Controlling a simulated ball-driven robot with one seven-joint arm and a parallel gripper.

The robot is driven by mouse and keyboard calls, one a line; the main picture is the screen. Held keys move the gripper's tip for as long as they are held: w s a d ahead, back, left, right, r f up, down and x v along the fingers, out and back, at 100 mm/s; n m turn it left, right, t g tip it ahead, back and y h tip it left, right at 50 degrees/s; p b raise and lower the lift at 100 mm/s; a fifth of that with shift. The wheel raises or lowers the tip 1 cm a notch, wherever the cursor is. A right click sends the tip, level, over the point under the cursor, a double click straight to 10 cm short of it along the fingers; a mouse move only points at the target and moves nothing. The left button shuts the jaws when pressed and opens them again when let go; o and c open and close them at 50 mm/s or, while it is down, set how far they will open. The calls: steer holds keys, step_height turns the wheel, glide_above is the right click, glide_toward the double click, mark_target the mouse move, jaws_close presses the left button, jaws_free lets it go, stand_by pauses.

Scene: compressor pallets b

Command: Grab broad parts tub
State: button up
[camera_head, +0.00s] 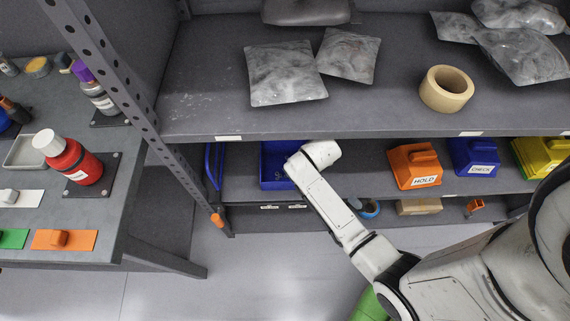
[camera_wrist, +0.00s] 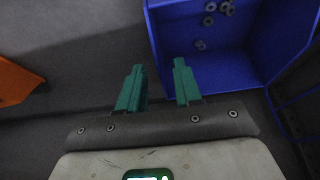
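The broad parts tub is a wide blue open bin (camera_head: 272,170) on the middle shelf, partly covered by my arm in the head view. In the wrist view the blue tub (camera_wrist: 176,25) fills the upper right, with several small grey ring-like parts inside. My gripper (camera_wrist: 159,68) shows two teal fingers spread apart with nothing held. The tub's near left wall appears in line with the gap between the fingers; whether the fingers are at its height I cannot tell. In the head view my fingers are hidden behind my wrist.
On the same shelf stand an orange HOLD box (camera_head: 414,166), a blue CHECK box (camera_head: 474,157) and a yellow box (camera_head: 540,152). The shelf above (camera_head: 200,112) overhangs the tub. A perforated upright (camera_head: 125,95) and a blue frame (camera_head: 213,165) are left of it.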

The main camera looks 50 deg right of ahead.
steer(key=shift+w+d, duration=0.5)
steer(key=shift+d, duration=0.2)
steer(key=shift+w+d+f, duration=0.2)
steer(key=shift+d, duration=0.05)
steer(key=shift+b+x, duration=0.35)
steer(key=shift+x, duration=1.9)
steer(key=shift+s, duration=0.1)
steer(key=shift+c, duration=0.2)
jaws_close()
